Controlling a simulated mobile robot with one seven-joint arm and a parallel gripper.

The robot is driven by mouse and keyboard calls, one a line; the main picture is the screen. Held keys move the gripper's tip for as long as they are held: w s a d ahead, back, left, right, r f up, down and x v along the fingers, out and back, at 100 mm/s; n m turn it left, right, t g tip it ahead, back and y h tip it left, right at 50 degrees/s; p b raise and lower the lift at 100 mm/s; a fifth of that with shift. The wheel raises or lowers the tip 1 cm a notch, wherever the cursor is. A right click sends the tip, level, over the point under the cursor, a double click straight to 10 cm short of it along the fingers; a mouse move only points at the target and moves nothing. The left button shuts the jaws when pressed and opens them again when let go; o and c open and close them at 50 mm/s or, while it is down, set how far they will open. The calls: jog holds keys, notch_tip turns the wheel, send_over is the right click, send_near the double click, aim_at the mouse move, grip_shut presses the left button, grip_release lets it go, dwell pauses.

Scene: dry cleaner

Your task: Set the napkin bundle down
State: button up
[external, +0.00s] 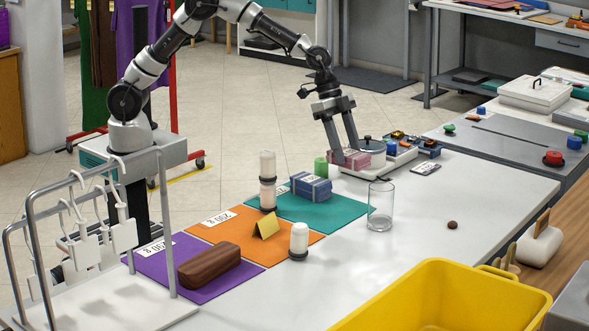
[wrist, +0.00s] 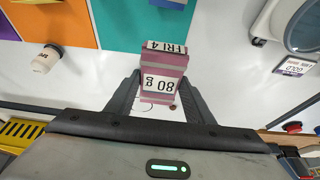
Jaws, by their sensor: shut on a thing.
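The napkin bundle is a pink block with white labels, marked "80 g" and "FRI 4" in the wrist view (wrist: 165,63). My gripper (external: 351,158) is shut on it, with one finger on each side. The bundle also shows between the fingers in the external view (external: 357,161), low over the white table near the scale. I cannot tell whether its underside touches the table. A teal mat (external: 345,211) lies on the table in front of it, bearing a blue bundle (external: 311,187). An orange mat (external: 290,241) and a purple mat (external: 158,268) lie further left.
A scale with a round pan (external: 368,144) stands close to the right of my gripper. A clear glass (external: 380,208), brown ball (external: 452,225) and yellow bin (external: 440,270) are nearer the front. The table's right middle is mostly clear.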

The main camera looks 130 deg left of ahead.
jog(key=shift+w+d+r, duration=0.15)
jog(key=shift+r, duration=0.5)
jog(key=shift+w+d+r, duration=0.15)
jog(key=shift+r, duration=0.45)
jog(key=w+d, duration=1.3)
jog(key=d, duration=0.3)
jog(key=f, duration=0.5)
jog(key=f+b, duration=0.1)
jog(key=f, duration=0.4)
jog(key=f+b, duration=0.1)
jog(key=f, duration=0.4)
jog(key=shift+d, duration=0.25)
jog(key=shift+f, duration=0.1)
jog(key=shift+f, duration=0.2)
jog(key=o, duration=1.2)
